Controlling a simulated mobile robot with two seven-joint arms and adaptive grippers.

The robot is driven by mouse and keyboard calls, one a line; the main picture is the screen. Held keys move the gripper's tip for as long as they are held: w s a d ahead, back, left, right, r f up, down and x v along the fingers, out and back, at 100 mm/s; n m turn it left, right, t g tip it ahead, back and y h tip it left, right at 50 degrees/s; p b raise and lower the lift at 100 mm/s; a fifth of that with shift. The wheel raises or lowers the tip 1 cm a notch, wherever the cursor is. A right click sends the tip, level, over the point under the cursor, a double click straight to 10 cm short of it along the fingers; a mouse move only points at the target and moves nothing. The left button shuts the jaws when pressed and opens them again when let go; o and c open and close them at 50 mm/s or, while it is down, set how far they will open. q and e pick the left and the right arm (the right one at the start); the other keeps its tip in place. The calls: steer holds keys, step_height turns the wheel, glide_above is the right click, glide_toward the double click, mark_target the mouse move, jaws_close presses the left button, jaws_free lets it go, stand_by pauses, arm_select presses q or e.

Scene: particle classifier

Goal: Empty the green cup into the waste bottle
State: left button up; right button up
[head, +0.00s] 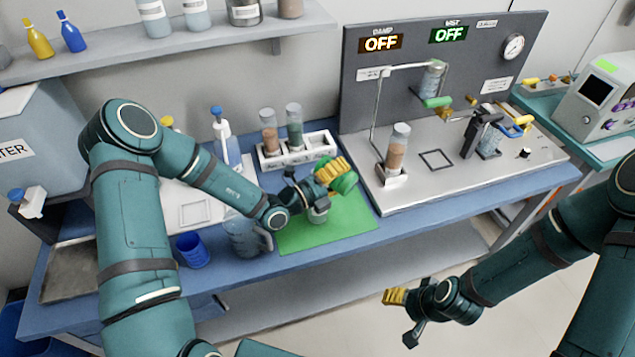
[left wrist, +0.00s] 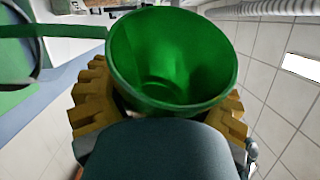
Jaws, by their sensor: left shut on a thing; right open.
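My left gripper (head: 333,172) is shut on the green cup (head: 346,184), held tilted above the green mat (head: 345,228). The cup (left wrist: 172,60) also shows in the left wrist view between the yellow fingers; its inside looks bare green, with no clear contents. A small clear jar (head: 318,214) stands on the mat just below the left gripper, partly hidden by it; I cannot tell whether it is the waste bottle. A round dark rim appears at the left of the wrist view. My right gripper (head: 398,312) is open and empty, in front of the bench.
A white rack (head: 322,147) with two filled vials stands behind the mat. A clear jug (head: 243,238) and a blue cup (head: 192,251) stand left of it. The grey classifier station (head: 470,178) with a vial stands to the right.

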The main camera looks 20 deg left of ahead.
arm_select(q)
steer(key=shift+w+a+r+n+t+p, duration=0.1)
steer(key=shift+a+r+n+t+p, duration=0.25)
steer(key=shift+n+p, duration=0.55)
steer(key=shift+w+a+r+n+t+p, duration=0.15)
steer(key=shift+r+n+t+p, duration=0.2)
steer(key=shift+r+n+p, duration=0.5)
stand_by(3.0)
steer(key=shift+w+a+r+n+t+p, duration=0.15)
steer(key=shift+a+n+t+p, duration=0.25)
steer(key=shift+n, duration=0.6)
steer(key=shift+a+r+n+t+p, duration=0.1)
steer(key=shift+a+n+t+p, duration=0.25)
steer(key=shift+n, duration=0.6)
stand_by(1.3)
